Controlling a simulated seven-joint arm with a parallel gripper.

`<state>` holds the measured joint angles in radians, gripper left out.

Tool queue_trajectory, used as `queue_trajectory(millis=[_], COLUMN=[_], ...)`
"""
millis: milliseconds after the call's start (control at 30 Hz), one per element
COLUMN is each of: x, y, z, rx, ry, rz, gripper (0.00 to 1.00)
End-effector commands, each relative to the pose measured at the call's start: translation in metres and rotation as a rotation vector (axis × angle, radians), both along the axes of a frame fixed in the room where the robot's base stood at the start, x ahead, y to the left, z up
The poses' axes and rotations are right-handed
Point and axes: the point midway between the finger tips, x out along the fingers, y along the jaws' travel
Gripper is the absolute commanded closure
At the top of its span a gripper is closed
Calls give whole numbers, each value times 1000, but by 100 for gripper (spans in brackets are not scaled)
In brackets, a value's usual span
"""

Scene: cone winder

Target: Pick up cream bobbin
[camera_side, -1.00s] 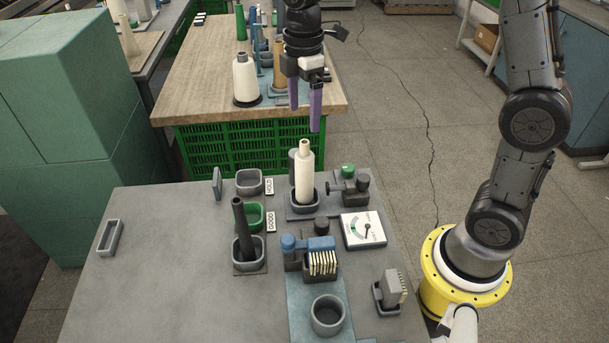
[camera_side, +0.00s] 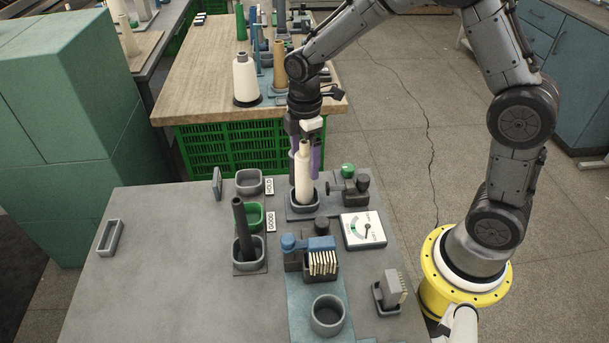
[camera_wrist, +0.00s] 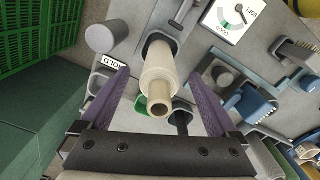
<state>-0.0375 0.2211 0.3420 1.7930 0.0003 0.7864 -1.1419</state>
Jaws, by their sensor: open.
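The cream bobbin (camera_side: 304,180) stands upright in a dark grey square holder (camera_side: 296,208) on the grey table. In the wrist view the bobbin (camera_wrist: 160,82) shows nearly end-on, its hollow top toward the camera. My gripper (camera_side: 305,170) is low at the bobbin, with its purple fingers open, one on each side in the picture. In the wrist view my gripper (camera_wrist: 163,95) has its fingers spread wide, with clear gaps to the bobbin between them. I cannot tell the exact depth of the fingers along the bobbin.
A dial gauge (camera_side: 363,231) and a green-knobbed fixture (camera_side: 348,185) are right of the holder. A black spindle (camera_side: 241,225) in a cup, a green cup (camera_side: 262,217) and a grey cup (camera_side: 249,182) stand left. A blue-topped comb block (camera_side: 320,262) is in front. The table's left side is mostly clear.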

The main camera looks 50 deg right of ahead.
Motion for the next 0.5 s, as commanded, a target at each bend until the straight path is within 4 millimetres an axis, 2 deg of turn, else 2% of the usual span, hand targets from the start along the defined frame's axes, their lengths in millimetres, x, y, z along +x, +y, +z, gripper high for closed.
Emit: queue_trajectory(millis=[200, 267, 500], x=[0, 0, 0], y=[0, 0, 0], z=[-1, -1, -1], rx=[0, 0, 0], ry=[-1, -1, -1], rz=[-1, -1, -1], gripper=[5, 14, 57])
